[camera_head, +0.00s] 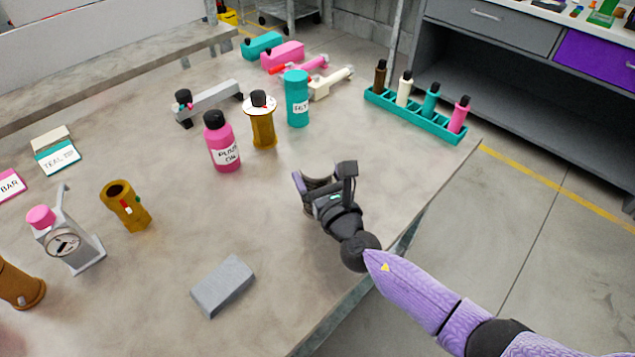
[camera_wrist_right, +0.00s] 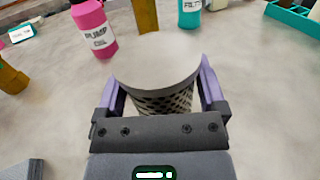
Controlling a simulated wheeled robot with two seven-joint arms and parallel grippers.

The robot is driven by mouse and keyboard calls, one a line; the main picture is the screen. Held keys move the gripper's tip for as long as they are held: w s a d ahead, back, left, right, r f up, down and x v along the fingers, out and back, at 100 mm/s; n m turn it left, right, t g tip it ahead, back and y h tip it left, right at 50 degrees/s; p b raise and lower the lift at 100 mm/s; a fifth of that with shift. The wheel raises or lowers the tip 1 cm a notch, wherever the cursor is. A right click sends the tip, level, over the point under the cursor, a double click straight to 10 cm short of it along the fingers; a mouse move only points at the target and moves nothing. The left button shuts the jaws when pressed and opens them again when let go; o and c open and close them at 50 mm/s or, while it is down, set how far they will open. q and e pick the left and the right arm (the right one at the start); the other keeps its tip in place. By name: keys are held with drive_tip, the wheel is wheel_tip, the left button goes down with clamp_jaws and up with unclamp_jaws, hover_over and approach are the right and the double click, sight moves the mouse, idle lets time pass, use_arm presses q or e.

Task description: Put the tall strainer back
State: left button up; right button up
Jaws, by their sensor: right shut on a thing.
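My right gripper (camera_head: 316,184) is over the right part of the table, shut on a curved, perforated strainer (camera_wrist_right: 165,98). The strainer sits between the two purple fingers in the right wrist view (camera_wrist_right: 160,88). In the head view it is mostly hidden by the gripper, and I cannot tell its full height or whether it touches the table. A brass cylinder with an open top (camera_head: 125,206) stands empty-looking at the left of the table. Another brass cylinder with a white flange and black cap (camera_head: 263,125) stands farther back. My left gripper is not in view.
A pink pump oil bottle (camera_head: 221,142) and a teal canister (camera_head: 297,99) stand behind the gripper. A teal rack of small bottles (camera_head: 380,97) is at the right edge. A grey block (camera_head: 223,287) lies in front; a gauge stand (camera_head: 70,240) is left. Mid-table is clear.

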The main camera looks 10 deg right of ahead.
drive_tip(key=o, duration=1)
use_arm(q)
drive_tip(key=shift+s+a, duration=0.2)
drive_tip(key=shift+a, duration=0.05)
use_arm(e)
drive_tip(key=shift+r, duration=0.25)
drive_tip(key=s, duration=0.3)
drive_tip(key=s+d+p, duration=0.1)
drive_tip(key=s, duration=0.3)
drive_tip(key=s+d, duration=0.1)
drive_tip(key=s, duration=0.3)
drive_tip(key=shift+s+d+f+p, duration=0.15)
drive_tip(key=shift+s+p, duration=0.05)
drive_tip(key=shift+p, duration=0.1)
drive_tip(key=shift+s, duration=0.25)
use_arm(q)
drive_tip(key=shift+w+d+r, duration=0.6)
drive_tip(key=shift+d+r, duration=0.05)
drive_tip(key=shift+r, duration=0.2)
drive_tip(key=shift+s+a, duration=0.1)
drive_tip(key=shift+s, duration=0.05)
